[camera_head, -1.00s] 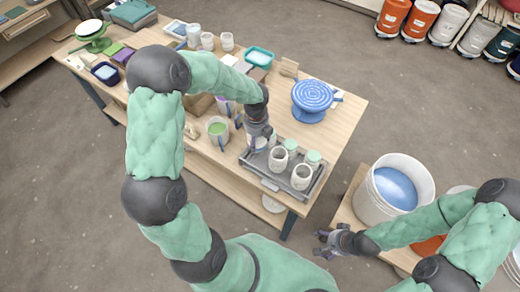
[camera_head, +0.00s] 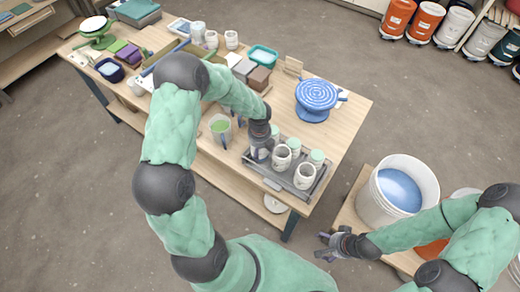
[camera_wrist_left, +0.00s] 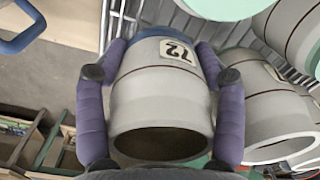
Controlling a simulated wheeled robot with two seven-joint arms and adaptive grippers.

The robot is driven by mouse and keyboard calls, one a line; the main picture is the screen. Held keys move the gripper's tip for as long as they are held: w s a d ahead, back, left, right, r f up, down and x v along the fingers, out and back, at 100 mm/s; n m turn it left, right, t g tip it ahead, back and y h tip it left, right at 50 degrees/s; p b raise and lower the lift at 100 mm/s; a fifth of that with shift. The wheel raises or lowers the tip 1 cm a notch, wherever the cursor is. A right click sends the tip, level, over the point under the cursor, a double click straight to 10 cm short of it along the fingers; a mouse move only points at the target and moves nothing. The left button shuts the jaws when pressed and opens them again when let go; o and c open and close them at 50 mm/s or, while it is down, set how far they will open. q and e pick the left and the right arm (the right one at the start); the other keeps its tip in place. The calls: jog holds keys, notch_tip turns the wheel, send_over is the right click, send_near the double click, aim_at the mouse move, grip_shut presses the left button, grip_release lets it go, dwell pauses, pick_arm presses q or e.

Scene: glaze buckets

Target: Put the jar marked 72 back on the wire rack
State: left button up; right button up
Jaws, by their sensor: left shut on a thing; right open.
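The jar marked 72 (camera_wrist_left: 165,95) is pale grey with a blue end and a white label reading 72. In the left wrist view it sits between the two purple fingers of my left gripper (camera_wrist_left: 160,110), which is shut on it. Its open mouth faces the bottom of that picture. In the head view my left gripper (camera_head: 261,154) is at the left end of the wire rack (camera_head: 288,183) and mostly hides the jar. Rack wires show behind the jar; I cannot tell whether it touches them. My right gripper (camera_head: 333,245) is open and empty, away from the table.
Several jars stand on the rack, including a white one (camera_head: 282,157) close to my left gripper and another (camera_head: 305,177) at the front right. A green-filled pitcher (camera_head: 221,128) stands left of the rack. A blue turntable (camera_head: 313,98) stands behind it.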

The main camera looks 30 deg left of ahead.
pick_arm(q)
jog(key=o, duration=1.4)
jog(key=shift+f, duration=0.15)
jog(key=shift+o, duration=0.2)
notch_tip(320, 180, up, 12)
jog(key=shift+s+r+p, duration=0.1)
jog(key=shift+r+p, duration=0.1)
jog(key=shift+p, duration=0.85)
jog(key=shift+f, duration=0.1)
